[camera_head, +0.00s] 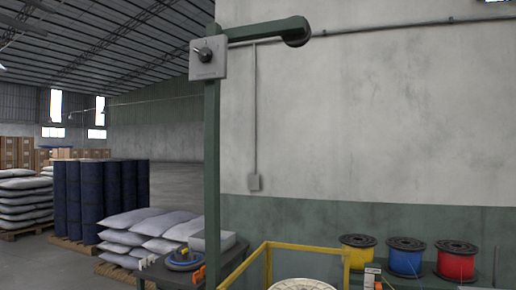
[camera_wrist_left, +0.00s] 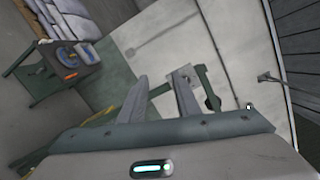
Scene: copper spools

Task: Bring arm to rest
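My left gripper (camera_wrist_left: 160,78) shows in the left wrist view. Its two grey fingers stand apart with nothing between them. I cannot make out either gripper clearly in the head view, and my right gripper does not show. Spools of yellow (camera_head: 357,256), blue (camera_head: 405,262) and red (camera_head: 456,265) stand in a row at the lower right of the head view. The top of a large pale round spool (camera_head: 302,285) shows at the bottom edge, cut off by the frame.
A green post (camera_head: 212,170) with a grey switch box (camera_head: 208,58) and a side arm rises in front of me. A yellow rail frame (camera_head: 300,246) stands right of it. A dark table (camera_head: 160,272) holds a blue ring (camera_head: 184,260). Sacks (camera_head: 135,222) and blue drums (camera_head: 100,198) stand behind.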

